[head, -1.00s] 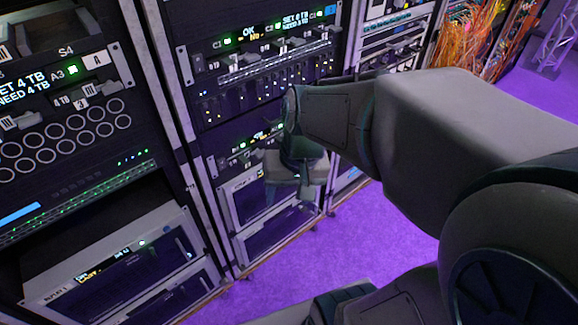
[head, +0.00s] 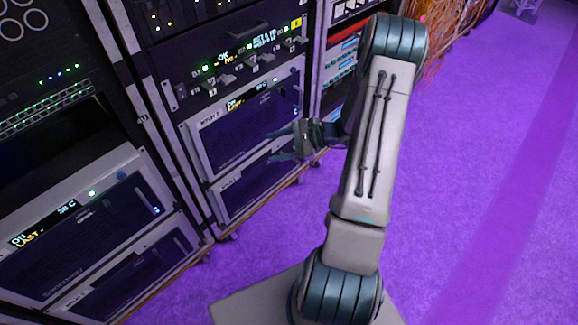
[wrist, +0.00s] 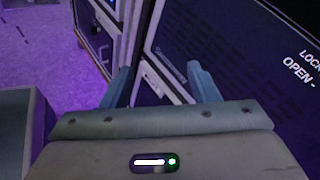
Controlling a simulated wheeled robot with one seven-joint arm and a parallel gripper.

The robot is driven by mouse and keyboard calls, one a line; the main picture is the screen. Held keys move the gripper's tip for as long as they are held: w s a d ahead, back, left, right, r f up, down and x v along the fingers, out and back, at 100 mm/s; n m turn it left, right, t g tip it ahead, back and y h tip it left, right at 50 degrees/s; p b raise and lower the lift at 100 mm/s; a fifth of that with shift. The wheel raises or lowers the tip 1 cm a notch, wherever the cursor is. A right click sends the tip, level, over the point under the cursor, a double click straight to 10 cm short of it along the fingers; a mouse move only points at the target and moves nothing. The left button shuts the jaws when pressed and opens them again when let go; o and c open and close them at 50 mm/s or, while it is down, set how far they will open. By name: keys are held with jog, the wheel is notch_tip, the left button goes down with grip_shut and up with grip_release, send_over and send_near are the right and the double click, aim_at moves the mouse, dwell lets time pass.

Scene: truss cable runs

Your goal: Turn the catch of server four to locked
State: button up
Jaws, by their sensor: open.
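My gripper (head: 279,144) is open and empty, in front of the middle rack's low servers, its fingers pointing left toward them. In the wrist view my gripper (wrist: 162,82) has its two fingers apart, with a strip of server front between them. A dark server panel (wrist: 235,55) there carries the printed words LOCK and OPEN at the right edge; no catch handle can be made out beside them. In the head view an upper server (head: 245,125) and a lower server (head: 245,186) sit in the middle rack. Their labels are too small to tell which is server four.
A left rack holds another pale-framed server (head: 95,222). A row of small switches (head: 240,70) runs above the middle servers. Orange cables (head: 440,28) hang at the back right. Purple floor (head: 480,200) is clear to the right.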

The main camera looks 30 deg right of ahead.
jog(key=w+d+f+m+t+h+b, duration=0.1)
jog(key=d+f+m+t+h+b, duration=0.45)
jog(key=f, duration=0.75)
jog(key=d+f+m+t+h+b, duration=0.2)
jog(key=d+f+m+t, duration=0.55)
jog(key=f, duration=0.55)
jog(key=w+a+g+b, duration=0.1)
jog(key=w+a+b, duration=0.2)
jog(key=w, duration=0.9)
jog(key=shift+r+m+g, duration=0.15)
jog(key=shift+m+g, duration=0.15)
jog(key=shift+g, duration=0.1)
jog(key=shift+y, duration=0.25)
jog(key=c, duration=1)
